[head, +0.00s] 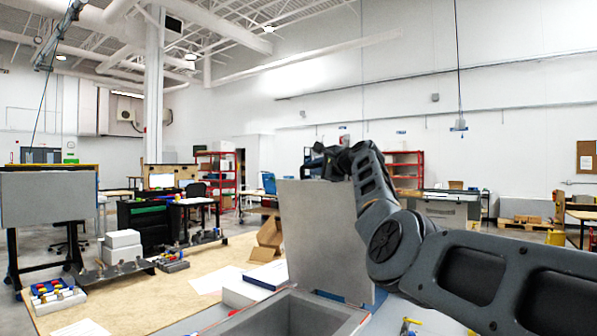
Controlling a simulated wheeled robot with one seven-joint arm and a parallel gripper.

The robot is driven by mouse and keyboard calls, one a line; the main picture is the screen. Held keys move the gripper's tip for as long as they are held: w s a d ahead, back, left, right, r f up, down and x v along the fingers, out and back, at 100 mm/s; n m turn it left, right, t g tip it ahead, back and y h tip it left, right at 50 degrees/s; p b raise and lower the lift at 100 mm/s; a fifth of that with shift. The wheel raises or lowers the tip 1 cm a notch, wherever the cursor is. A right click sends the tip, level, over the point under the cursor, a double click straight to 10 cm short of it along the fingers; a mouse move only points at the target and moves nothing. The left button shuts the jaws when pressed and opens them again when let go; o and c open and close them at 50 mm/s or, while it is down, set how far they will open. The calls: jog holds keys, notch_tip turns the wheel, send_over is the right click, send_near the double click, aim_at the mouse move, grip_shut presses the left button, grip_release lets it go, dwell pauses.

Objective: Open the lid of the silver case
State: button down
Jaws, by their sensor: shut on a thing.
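The silver case (290,316) stands at the bottom centre of the head view, partly cut off by the frame edge. Its grey inside shows from above. Its lid (318,236) stands up roughly vertical at the far side of the case, a flat grey panel. My gripper (322,166) is at the lid's top edge, shut on the lid. The fingertips are small and dark, and the wrist partly hides them. My arm reaches in from the lower right and covers the lid's right edge.
A tan table (195,300) lies to the left, with a white box (122,240), a tray of coloured parts (52,293) and metal parts. Brown cardboard (267,240) and a blue-and-white box (268,275) lie close to the case's left.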

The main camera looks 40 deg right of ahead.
jog(key=shift+w+d, duration=0.15)
jog(key=shift+d, duration=0.45)
jog(key=shift+f, duration=0.1)
jog(key=c, duration=1.1)
grip_release()
jog(key=s+r+b, duration=0.1)
jog(key=s+b, duration=0.2)
jog(key=s, duration=0.4)
jog(key=shift+s+a, duration=0.3)
jog(key=shift+s, duration=0.05)
